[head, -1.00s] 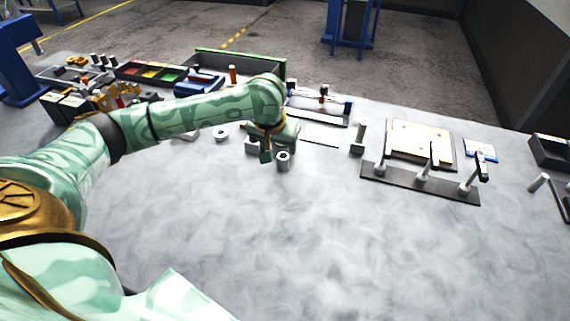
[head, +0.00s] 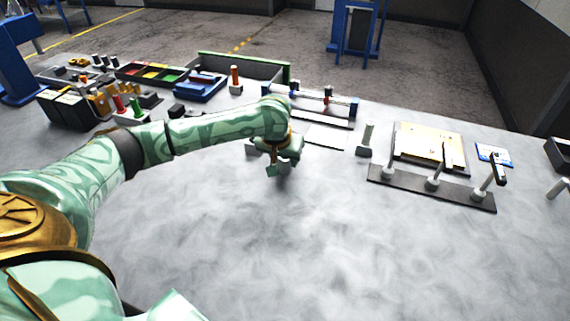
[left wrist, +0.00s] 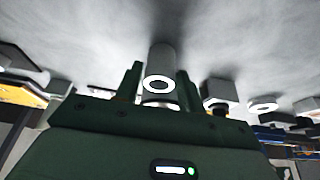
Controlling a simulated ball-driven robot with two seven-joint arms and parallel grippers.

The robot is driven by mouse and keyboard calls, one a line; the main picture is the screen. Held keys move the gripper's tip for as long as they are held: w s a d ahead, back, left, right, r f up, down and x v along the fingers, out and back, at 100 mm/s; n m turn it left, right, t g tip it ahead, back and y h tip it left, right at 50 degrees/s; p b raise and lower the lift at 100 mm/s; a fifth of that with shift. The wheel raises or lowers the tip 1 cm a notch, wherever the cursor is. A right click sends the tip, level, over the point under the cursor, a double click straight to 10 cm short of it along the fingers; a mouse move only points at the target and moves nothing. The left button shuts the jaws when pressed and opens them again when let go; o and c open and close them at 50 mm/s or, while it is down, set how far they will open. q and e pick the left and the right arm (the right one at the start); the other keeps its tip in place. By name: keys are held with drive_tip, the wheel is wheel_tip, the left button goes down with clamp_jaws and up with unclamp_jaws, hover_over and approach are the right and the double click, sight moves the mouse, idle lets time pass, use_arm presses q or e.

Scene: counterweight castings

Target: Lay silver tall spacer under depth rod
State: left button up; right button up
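A silver tall spacer (left wrist: 161,60), a smooth cylinder with a hole in its end, stands between the fingers of my left gripper (left wrist: 159,82) in the left wrist view. A narrow gap shows beside the left finger, so the fingers look open around it. In the head view my left gripper (head: 273,171) hangs low over the bench and mostly hides the spacer (head: 287,166). I cannot tell which part is the depth rod; a rail fixture (head: 325,110) with blue ends and a red-topped piece stands behind. My right gripper is not in view.
A pale post on a dark base (head: 366,140) stands right of the gripper. Grey blocks and a ring (left wrist: 263,103) lie near the spacer. The bench front is clear.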

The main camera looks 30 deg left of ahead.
use_arm(q)
clamp_jaws()
wheel_tip(320, 180, up, 10)
drive_tip(key=p, duration=0.5)
drive_tip(key=s+d+r+m, duration=0.1)
drive_tip(key=s+d+r, duration=0.2)
drive_tip(key=s+d, duration=0.2)
drive_tip(key=s+d+r+m+h, duration=0.1)
drive_tip(key=s+d+r, duration=0.2)
drive_tip(key=s+d, duration=0.3)
drive_tip(key=shift+d+r+m, duration=0.3)
drive_tip(key=shift+d+r, duration=0.1)
drive_tip(key=shift+d, duration=0.55)
drive_tip(key=shift+s+f, duration=0.1)
drive_tip(key=shift+s, duration=0.05)
